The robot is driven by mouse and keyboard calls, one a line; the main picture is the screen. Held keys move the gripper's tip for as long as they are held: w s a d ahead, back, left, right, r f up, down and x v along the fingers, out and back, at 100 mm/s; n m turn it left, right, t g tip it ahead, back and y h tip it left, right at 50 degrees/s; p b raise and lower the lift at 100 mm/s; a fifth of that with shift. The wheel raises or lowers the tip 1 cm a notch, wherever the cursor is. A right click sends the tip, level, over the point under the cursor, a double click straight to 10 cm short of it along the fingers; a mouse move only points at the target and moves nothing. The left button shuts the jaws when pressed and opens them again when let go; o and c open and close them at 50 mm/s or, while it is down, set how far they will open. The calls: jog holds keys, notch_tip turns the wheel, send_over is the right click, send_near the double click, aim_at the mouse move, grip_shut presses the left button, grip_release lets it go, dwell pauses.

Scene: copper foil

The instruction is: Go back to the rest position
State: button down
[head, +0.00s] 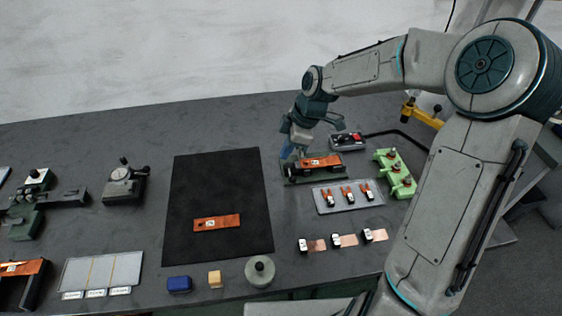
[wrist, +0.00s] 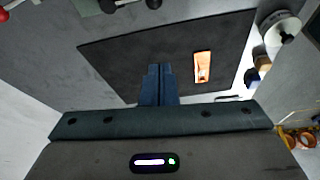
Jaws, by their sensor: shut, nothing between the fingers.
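My gripper (wrist: 158,85) is shut and empty, its two blue fingers together in the wrist view. In the head view my gripper (head: 287,156) hangs at the far side of the table, to the right of the black mat (head: 189,179) and just left of a dark holder with an orange copper piece (head: 320,161). I cannot tell whether the fingers touch the holder. In the wrist view the black mat (wrist: 120,55) lies beyond the fingers, with an orange copper piece (wrist: 202,66) on it, right of the fingertips.
A tray with several red-handled items (head: 325,208) and a green rack (head: 385,156) stand right of the mat. A dark device (head: 122,187) stands left of the mat.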

jog(key=shift+v, duration=0.85)
jog(key=s+d+r+m+t+h, duration=0.1)
jog(key=s+d+r+m, duration=0.2)
jog(key=s+m, duration=0.3)
jog(key=s+d+r+m+t+h, duration=0.1)
jog(key=s+d+r+m, duration=0.2)
jog(key=s+m, duration=0.3)
jog(key=s+d+r+m+t+h, duration=0.1)
jog(key=s+d+r+m+h, duration=0.1)
jog(key=s, duration=0.7)
jog(key=d+r+m, duration=0.1)
jog(key=d+m, duration=0.1)
jog(key=m, duration=0.1)
jog(key=shift+s+d+m+t, duration=0.3)
jog(key=shift+s+d+m, duration=0.05)
jog(key=shift+m, duration=0.05)
jog(key=shift+w, duration=0.1)
